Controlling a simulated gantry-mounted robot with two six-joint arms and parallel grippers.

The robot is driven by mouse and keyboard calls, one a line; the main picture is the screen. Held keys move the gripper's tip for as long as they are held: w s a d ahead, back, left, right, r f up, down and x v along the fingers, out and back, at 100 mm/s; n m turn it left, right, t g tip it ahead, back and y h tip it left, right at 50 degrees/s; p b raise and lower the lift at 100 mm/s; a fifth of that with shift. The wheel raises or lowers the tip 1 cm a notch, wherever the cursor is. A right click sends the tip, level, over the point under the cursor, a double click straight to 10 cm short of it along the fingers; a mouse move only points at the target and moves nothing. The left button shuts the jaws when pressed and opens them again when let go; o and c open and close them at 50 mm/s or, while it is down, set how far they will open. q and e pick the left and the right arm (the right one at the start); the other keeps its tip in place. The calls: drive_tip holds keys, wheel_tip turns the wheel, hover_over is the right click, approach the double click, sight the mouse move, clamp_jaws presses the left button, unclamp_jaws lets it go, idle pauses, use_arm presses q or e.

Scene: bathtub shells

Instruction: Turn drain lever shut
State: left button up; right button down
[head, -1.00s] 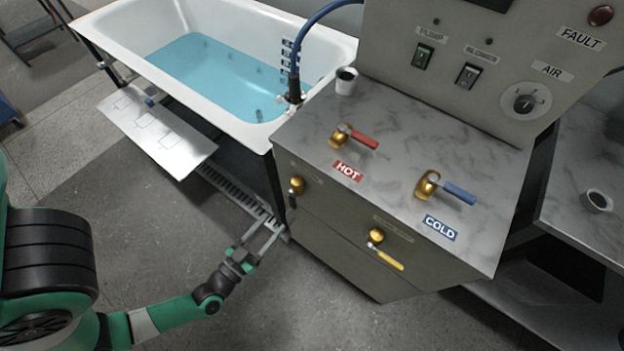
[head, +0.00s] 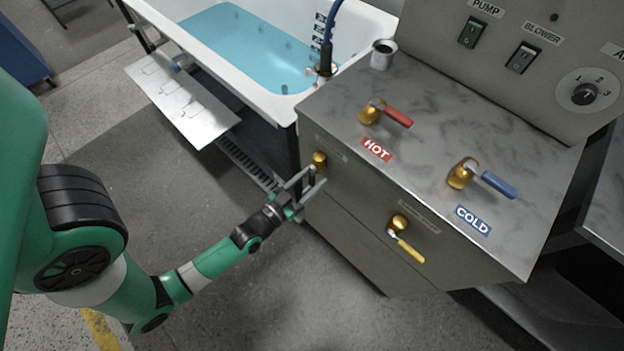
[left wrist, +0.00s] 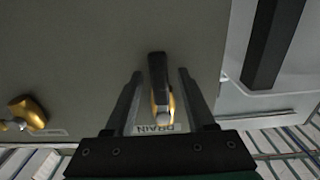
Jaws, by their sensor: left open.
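The drain lever (left wrist: 157,68) has a dark handle on a gold valve body and sits by a label reading DRAIN in the left wrist view. In the head view its gold valve (head: 319,158) is on the upper left of the cabinet front; the handle is mostly hidden by my gripper. My left gripper (head: 318,176) is at the cabinet front beside this valve, open. In the left wrist view the lever appears between the two spread fingers of my gripper (left wrist: 160,74); I see no clear contact. My right gripper is not in view.
A second gold valve with a yellow lever (head: 408,250) is lower right on the cabinet front. Red HOT (head: 397,116) and blue COLD (head: 497,184) levers stand on the countertop. The bathtub (head: 278,103) with blue water is behind left. The floor in front is clear.

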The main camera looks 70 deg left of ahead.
use_arm(q)
drive_tip(key=shift+w+a, duration=0.1)
drive_tip(key=shift+w, duration=0.1)
clamp_jaws()
idle(1.3)
